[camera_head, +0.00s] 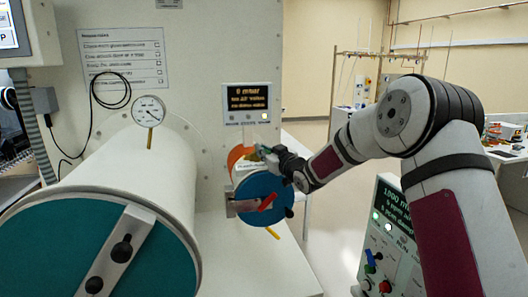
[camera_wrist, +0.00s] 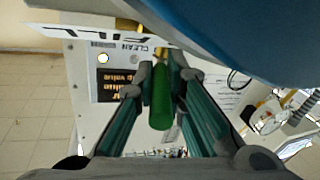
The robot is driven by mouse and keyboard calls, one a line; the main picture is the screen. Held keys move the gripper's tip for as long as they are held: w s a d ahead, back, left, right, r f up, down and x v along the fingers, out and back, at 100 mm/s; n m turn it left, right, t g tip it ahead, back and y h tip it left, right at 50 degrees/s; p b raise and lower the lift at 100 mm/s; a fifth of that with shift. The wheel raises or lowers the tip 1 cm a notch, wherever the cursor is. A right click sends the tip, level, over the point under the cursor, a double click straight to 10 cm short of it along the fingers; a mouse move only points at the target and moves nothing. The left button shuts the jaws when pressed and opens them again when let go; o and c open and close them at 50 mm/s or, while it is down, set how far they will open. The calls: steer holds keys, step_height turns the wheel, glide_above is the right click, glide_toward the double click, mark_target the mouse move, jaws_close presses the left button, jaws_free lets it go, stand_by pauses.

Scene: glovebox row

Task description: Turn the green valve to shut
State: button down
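The green valve handle (camera_wrist: 161,98) shows in the wrist view as a rounded green bar between my two fingers. My gripper (camera_wrist: 164,80) has one finger on each side of the handle, close to it. I cannot tell whether both fingers press on it. In the head view my gripper (camera_head: 268,156) is at the top of the small blue-ended cylinder (camera_head: 258,188), below the display panel. The gripper mostly hides the valve there.
A display panel (camera_head: 247,102) is on the wall just above. A large white cylinder with a teal door (camera_head: 100,245) and a gauge (camera_head: 149,111) stands left. A red handle (camera_head: 268,202) is on the blue door. A control box (camera_head: 390,230) stands right.

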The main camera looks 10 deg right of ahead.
steer(key=shift+a, duration=0.1)
steer(key=shift+s+a+r+m+h, duration=0.15)
steer(key=shift+a+m+h, duration=0.1)
steer(key=shift+m+h, duration=0.25)
steer(key=shift+a+m+t+h+p, duration=0.25)
steer(key=shift+m+h, duration=0.3)
steer(key=shift+h, duration=0.3)
steer(key=shift+a+m+t+h+p, duration=0.15)
steer(key=shift+m+t+h, duration=0.2)
steer(key=shift+m+h, duration=0.35)
steer(key=c, duration=1.6)
jaws_free()
steer(key=shift+s, duration=0.1)
steer(key=shift+c, duration=0.2)
steer(key=shift+s, duration=0.15)
steer(key=s+d, duration=0.1)
steer(key=s, duration=1)
steer(key=shift+s+d, duration=0.3)
steer(key=shift+d, duration=0.05)
